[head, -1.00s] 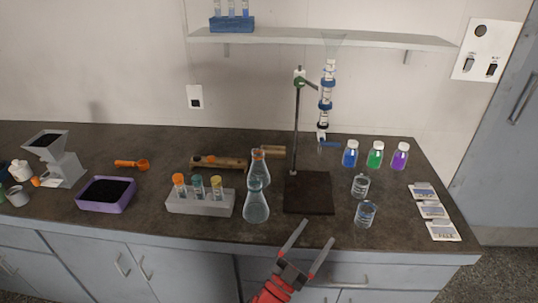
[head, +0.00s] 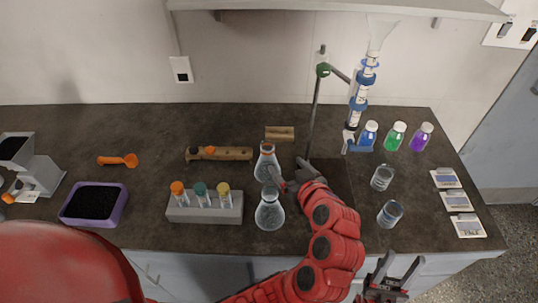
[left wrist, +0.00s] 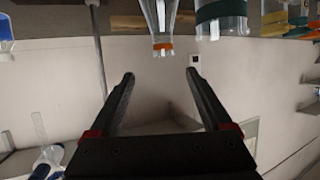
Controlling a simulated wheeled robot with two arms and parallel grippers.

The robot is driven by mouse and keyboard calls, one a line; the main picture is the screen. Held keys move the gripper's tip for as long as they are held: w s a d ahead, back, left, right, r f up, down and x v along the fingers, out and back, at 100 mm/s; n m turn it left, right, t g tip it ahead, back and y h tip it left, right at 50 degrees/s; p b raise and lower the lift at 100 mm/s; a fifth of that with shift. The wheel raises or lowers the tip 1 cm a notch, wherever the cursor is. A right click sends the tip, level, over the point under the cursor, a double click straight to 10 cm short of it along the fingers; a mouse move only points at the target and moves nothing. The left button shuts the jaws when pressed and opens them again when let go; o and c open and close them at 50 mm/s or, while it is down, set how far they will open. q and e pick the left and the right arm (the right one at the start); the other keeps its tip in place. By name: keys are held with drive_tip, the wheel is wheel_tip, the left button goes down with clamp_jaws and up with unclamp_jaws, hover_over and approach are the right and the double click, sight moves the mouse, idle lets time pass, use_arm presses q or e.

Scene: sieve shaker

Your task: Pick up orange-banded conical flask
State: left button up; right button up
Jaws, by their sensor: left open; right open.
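The orange-banded conical flask (head: 267,164) stands upright on the dark bench, behind a second clear conical flask (head: 269,213). My left gripper (head: 286,169) is just right of the orange-banded flask, open and empty, its fingers pointing towards it. In the left wrist view the picture is upside down; the orange-banded flask (left wrist: 162,30) lies ahead, between the lines of my open fingers (left wrist: 160,73). A green-banded flask (left wrist: 218,20) is beside it there. My right gripper (head: 390,272) is open and empty in front of the bench edge.
A test tube rack (head: 205,212) stands left of the flasks. A stand with a burette (head: 358,100) rises behind my left gripper. Two beakers (head: 382,178) and several coloured bottles (head: 395,137) are to the right. A wooden block (head: 280,133) lies behind the flask.

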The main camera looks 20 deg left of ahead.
sight(271, 150)
use_arm(q)
drive_tip(key=b+x, duration=0.1)
drive_tip(key=x, duration=0.6)
drive_tip(key=shift+s+a+f+b, duration=0.15)
drive_tip(key=shift+b, duration=0.25)
drive_tip(key=p+x, duration=0.1)
drive_tip(key=x, duration=0.3)
drive_tip(key=shift+w+a, duration=0.2)
drive_tip(key=shift+w, duration=0.05)
drive_tip(key=shift+w+a+p, duration=0.25)
drive_tip(key=shift+w+p, duration=0.05)
drive_tip(key=shift+p, duration=0.25)
drive_tip(key=p+x, duration=0.2)
drive_tip(key=x, duration=0.2)
drive_tip(key=shift+a+f, duration=0.1)
drive_tip(key=shift+a, duration=0.2)
drive_tip(key=shift+w+f, duration=0.1)
clamp_jaws()
